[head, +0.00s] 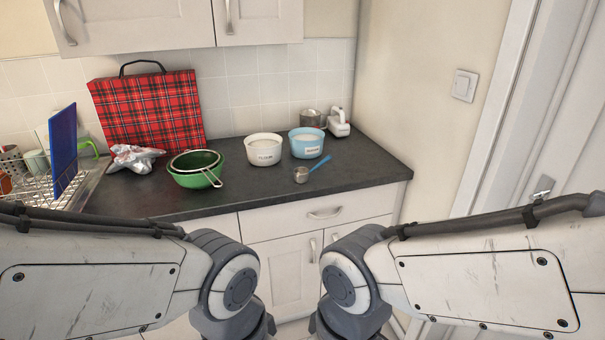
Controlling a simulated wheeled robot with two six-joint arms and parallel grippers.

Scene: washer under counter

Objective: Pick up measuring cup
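A measuring cup (301,175) with a small metal bowl and a blue handle (320,163) lies on the dark counter. It sits near the front edge, in front of the white and blue bowls. Its handle points to the back right. Both my arms show at the bottom of the head view, below and in front of the counter. Neither gripper shows; both are out of the frame. Nothing touches the cup.
Behind the cup stand a white bowl (264,149), a blue bowl (306,142), a metal cup (312,119) and a white appliance (339,123). A green bowl (195,178) with a strainer is left. A wall (432,90) bounds the counter (372,172) right; its right front is clear.

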